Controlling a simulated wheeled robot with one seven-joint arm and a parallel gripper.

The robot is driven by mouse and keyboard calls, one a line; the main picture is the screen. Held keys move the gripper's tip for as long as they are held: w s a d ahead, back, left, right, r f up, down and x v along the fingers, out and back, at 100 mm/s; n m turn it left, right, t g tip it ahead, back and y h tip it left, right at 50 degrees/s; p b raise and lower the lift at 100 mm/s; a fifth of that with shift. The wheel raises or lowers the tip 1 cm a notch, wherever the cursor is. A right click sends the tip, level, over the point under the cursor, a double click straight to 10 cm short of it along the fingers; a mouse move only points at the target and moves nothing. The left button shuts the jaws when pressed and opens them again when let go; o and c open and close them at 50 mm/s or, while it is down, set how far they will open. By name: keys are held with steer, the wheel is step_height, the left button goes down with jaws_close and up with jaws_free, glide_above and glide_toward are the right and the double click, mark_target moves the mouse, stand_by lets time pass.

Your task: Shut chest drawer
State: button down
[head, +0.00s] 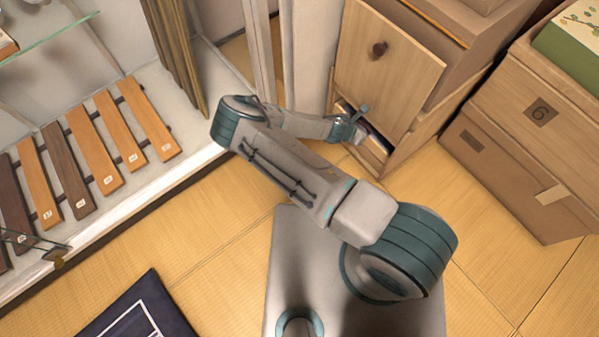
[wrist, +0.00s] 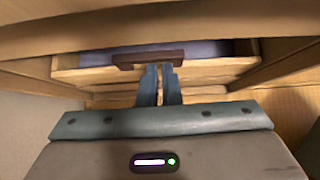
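The chest (head: 398,165) stands at the upper middle of the head view. Its low drawer is pulled out a little; the drawer's front edge (head: 372,143) shows beside my gripper (head: 358,124). In the wrist view the drawer front (wrist: 215,71) has a dark brown bar handle (wrist: 148,59), and something bluish lies inside behind it. My gripper (wrist: 160,72) has its two fingers side by side with only a thin gap between them. The fingertips are at the handle's lower edge; I cannot tell whether they touch it. Nothing shows between the fingers.
Above the drawer is a wooden front (head: 385,75) with a round knob (head: 378,48).

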steer(key=shift+w+d+r, duration=0.15)
steer(key=shift+d, duration=0.05)
steer(key=s+a+r+p, duration=0.4)
steer(key=s+a+r, duration=0.2)
steer(key=s+a, duration=0.1)
steer(key=shift+s+a+r, duration=0.4)
steer(key=shift+a, duration=0.4)
